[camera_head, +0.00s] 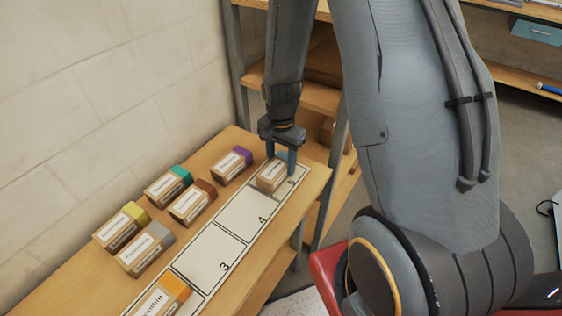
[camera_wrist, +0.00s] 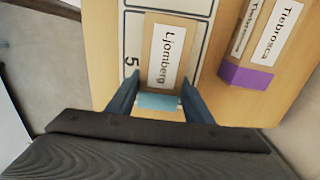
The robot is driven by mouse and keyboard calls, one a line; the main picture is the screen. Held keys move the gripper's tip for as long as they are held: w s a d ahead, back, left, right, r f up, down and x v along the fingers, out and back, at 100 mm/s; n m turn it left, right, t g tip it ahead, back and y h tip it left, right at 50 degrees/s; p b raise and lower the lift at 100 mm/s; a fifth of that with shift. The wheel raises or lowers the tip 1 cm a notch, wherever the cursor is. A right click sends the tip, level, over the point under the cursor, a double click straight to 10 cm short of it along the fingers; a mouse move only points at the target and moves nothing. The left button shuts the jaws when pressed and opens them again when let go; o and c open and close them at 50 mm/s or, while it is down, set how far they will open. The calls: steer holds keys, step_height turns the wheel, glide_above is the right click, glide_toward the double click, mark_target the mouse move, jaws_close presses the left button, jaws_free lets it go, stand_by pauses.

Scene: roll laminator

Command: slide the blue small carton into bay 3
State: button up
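The blue small carton (camera_head: 272,174), tan with a white label and a blue end, lies in bay 5 at the far end of the numbered strip. In the wrist view the carton (camera_wrist: 163,58) reads "Ljomberg". My gripper (camera_head: 279,158) is down at its blue end, and in the wrist view the two fingers (camera_wrist: 160,92) flank that end closely, one on each side. I cannot tell whether they press on it. Bay 3 (camera_head: 208,258) is an empty white rectangle nearer the front of the strip.
Bay 4 (camera_head: 247,216) between is empty. An orange-ended carton (camera_head: 162,297) lies just before bay 3. Purple (camera_head: 232,166), brown (camera_head: 192,203), teal (camera_head: 168,187), grey (camera_head: 146,249) and yellow (camera_head: 121,226) cartons lie left of the strip. A wall borders the table's left side.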

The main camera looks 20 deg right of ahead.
steer(key=c, duration=0.5)
steer(key=shift+s+a+p, duration=1.2)
steer(key=shift+s+a, duration=1.75)
steer(key=shift+a, duration=1.05)
steer(key=shift+s+a+p, duration=1.2)
steer(key=shift+s+a, duration=1.75)
steer(key=shift+a, duration=1.1)
steer(key=shift+s+a+p, duration=1.2)
steer(key=shift+s+a, duration=1.75)
steer(key=shift+a, duration=1.05)
steer(key=o, duration=1.7)
